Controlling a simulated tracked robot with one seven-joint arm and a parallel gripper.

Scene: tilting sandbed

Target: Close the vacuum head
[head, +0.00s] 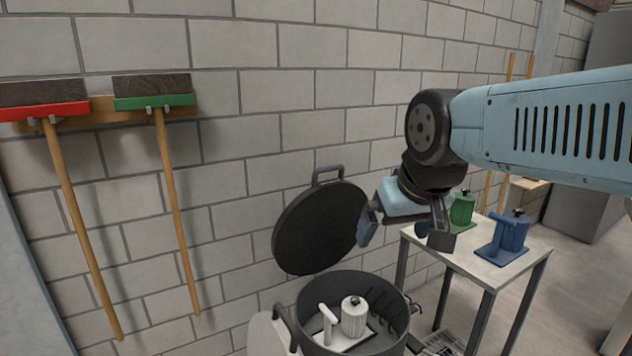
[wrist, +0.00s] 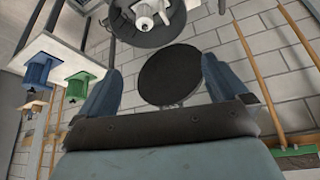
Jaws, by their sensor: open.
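The vacuum head's dark round lid (head: 320,228) stands raised, tilted back towards the wall, with a handle on its upper edge. Below it is the open dark drum (head: 304,316), with a white canister-like part (head: 354,316) inside. My gripper (head: 403,236) is open and empty, right of the lid and above the drum's right side. In the wrist view the lid (wrist: 170,75) shows between and beyond the two blue fingers of my gripper (wrist: 162,68), apart from them. The drum (wrist: 146,37) and the white part (wrist: 150,10) show at the top there.
A small table (head: 478,262) at the right holds a green part (head: 462,208) and a blue part (head: 510,233). A red broom (head: 44,110) and a green broom (head: 154,102) hang on the block wall. Open floor lies at the far right.

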